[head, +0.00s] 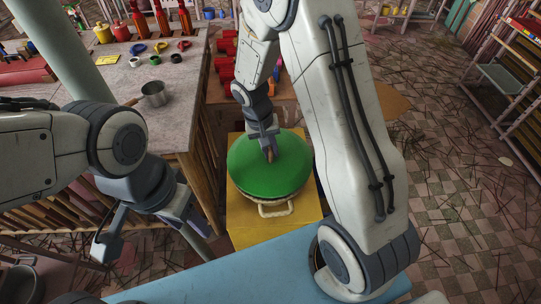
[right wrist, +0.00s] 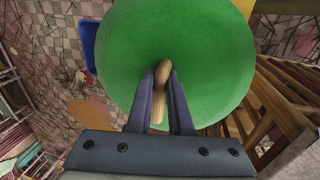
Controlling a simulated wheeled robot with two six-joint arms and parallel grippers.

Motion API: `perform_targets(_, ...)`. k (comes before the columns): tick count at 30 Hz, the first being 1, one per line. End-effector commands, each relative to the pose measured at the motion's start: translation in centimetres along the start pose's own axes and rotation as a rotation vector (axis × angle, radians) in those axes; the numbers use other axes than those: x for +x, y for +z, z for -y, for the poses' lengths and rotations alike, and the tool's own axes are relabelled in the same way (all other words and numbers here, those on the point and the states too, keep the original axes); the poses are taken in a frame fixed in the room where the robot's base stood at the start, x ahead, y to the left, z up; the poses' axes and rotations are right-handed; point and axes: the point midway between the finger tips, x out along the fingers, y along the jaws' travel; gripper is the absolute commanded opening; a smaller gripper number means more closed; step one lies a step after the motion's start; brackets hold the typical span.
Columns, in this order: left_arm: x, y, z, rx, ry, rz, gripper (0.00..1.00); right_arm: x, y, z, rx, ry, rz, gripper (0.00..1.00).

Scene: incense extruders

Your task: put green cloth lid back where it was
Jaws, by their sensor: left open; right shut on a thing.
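The green cloth lid (head: 262,172) is a round green disc in the middle of the head view. It appears to sit on or just above a pot with a pale handle (head: 275,208); I cannot tell whether they touch. My right gripper (head: 270,154) is over the lid, shut on its wooden handle. In the right wrist view the lid (right wrist: 180,50) fills the upper middle, with the wooden handle (right wrist: 161,85) between the fingers (right wrist: 160,100). My left gripper (head: 135,235) is open and empty at the lower left, apart from the lid.
The pot stands on a yellow surface (head: 245,238). A grey table (head: 178,125) at the left holds a small metal pan (head: 154,94), coloured rings and bottles. A blue surface (head: 225,280) lies in front. A shelf rack (head: 510,85) stands at the right beyond open tiled floor.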

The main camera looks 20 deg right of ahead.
Motion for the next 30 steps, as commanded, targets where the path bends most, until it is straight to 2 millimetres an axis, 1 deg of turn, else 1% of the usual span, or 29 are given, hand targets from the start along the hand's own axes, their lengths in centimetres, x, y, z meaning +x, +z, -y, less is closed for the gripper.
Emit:
perform_targets(1, -0.1, 0.0, 0.0, 0.000, 0.000, 0.000, 0.56, 0.8, 0.1, 0.1, -0.001, 0.002, 0.005, 0.00)
perform_targets(3, -0.2, 0.0, 0.0, 0.000, 0.000, 0.000, 0.56, 1.9, 0.1, 0.3, -0.002, 0.002, 0.005, 0.00)
perform_targets(6, -0.2, 0.0, 0.0, 0.000, 0.000, 0.000, 0.56, 3.0, 0.1, 0.6, -0.002, 0.001, 0.003, 0.00)
perform_targets(15, -0.2, 0.0, 0.0, 0.000, 0.000, 0.000, 0.56, 3.3, 0.1, 0.7, 0.000, 0.000, 0.001, 0.00)
perform_targets(19, 0.3, 0.0, 0.0, 0.000, 0.000, 0.000, 0.56, 3.8, 0.1, 0.7, 0.000, 0.000, 0.001, 0.00)
perform_targets(20, 0.1, 0.0, 0.0, 0.000, 0.000, 0.000, 0.56, 3.6, 0.1, 0.7, 0.000, 0.000, 0.001, 0.30)
perform_targets(21, 0.1, 0.0, 0.0, 0.000, 0.000, 0.000, 0.56, 3.5, 0.1, 0.7, 0.000, 0.000, 0.001, 0.45)
perform_targets(22, 0.1, 0.0, 0.0, 0.000, 0.000, 0.000, 0.56, 3.5, 0.1, 0.7, 0.000, 0.000, 0.001, 0.49)
perform_targets(30, 0.1, 0.0, 0.0, 0.000, 0.000, 0.000, 0.56, 3.5, 0.1, 0.7, 0.000, 0.000, 0.001, 0.49)
